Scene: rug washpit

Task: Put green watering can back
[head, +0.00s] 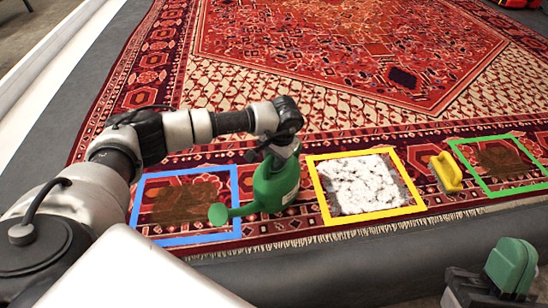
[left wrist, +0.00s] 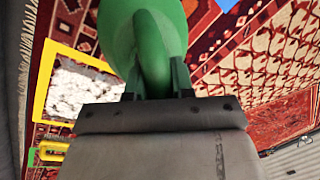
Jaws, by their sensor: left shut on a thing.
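The green watering can (head: 275,187) is in the head view, between the blue frame and the yellow frame, with its spout pointing left over the edge of the blue frame. My left gripper (head: 279,148) is above it and shut on its upper part. I cannot tell whether its base touches the rug. In the left wrist view the green can (left wrist: 150,40) stands out beyond the dark jaws (left wrist: 155,112), which close on its handle.
A blue frame (head: 236,187) and a green frame (head: 458,150) surround brown stains. A yellow frame (head: 317,188) surrounds white foam. A yellow brush (head: 447,172) lies between the yellow and green frames.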

